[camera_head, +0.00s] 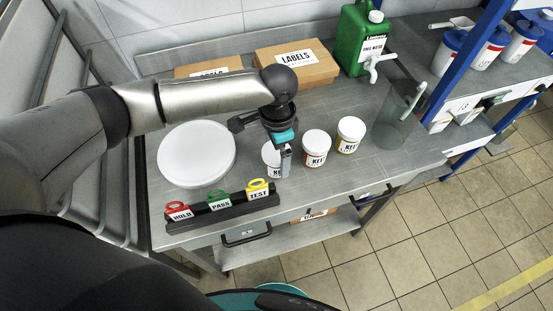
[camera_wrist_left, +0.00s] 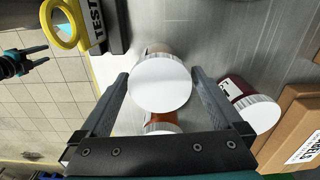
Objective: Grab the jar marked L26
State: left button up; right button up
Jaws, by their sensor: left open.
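Three white-lidded jars stand on the steel bench: a left jar (camera_head: 271,156), a middle jar (camera_head: 316,148) and a right jar (camera_head: 350,135). Their labels begin with "KE"; I cannot read L26 on any. My left gripper (camera_head: 282,160) is open and low at the left jar, partly covering it. In the left wrist view, a round white lid (camera_wrist_left: 160,88) lies between the open fingers, with small gaps at both sides. An orange-brown jar (camera_wrist_left: 160,128) is partly hidden below it. My right gripper (camera_wrist_left: 28,62) shows small at the left edge, fingers apart.
A black rack (camera_head: 222,207) with HOLD, PASS and TEST tags stands at the front edge. A round white disc (camera_head: 196,153) lies left. LABELS boxes (camera_head: 296,66) and a green canister (camera_head: 357,40) stand behind; a clear beaker (camera_head: 394,122) stands right.

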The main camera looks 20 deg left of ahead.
pick_arm(q)
notch_tip(320, 180, down, 4)
jog(key=shift+r+b, duration=0.15)
jog(key=shift+b, duration=0.15)
jog(key=c, duration=1.4)
jog(key=shift+r, duration=0.15)
